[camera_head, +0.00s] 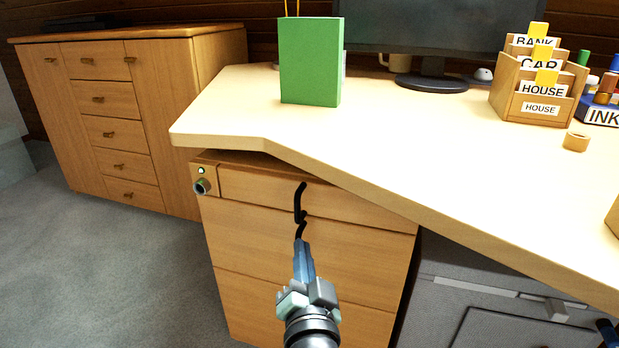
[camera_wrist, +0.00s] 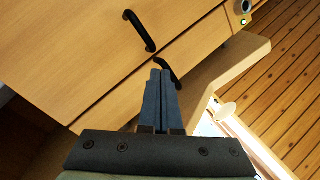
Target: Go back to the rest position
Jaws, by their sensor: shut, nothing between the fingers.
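My gripper (camera_head: 302,246) is in front of the wooden drawer cabinet under the desk. Its blue-grey fingers are together with nothing between them, as the wrist view (camera_wrist: 160,74) also shows. The cabinet's top drawer (camera_head: 260,191) has a black curved handle (camera_head: 299,202). A second black handle (camera_head: 301,231) is just beyond my fingertips and partly hidden by them. In the wrist view the fingertips lie close to one black handle (camera_wrist: 166,71), and another handle (camera_wrist: 140,31) is farther up. I cannot tell whether the fingers touch the handle.
The desk top (camera_head: 400,140) juts out above the cabinet. On it stand a green box (camera_head: 310,62), a monitor (camera_head: 430,30) and a wooden letter holder (camera_head: 535,95). A grey unit (camera_head: 480,310) is at the lower right. Open carpet (camera_head: 110,270) lies to the left.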

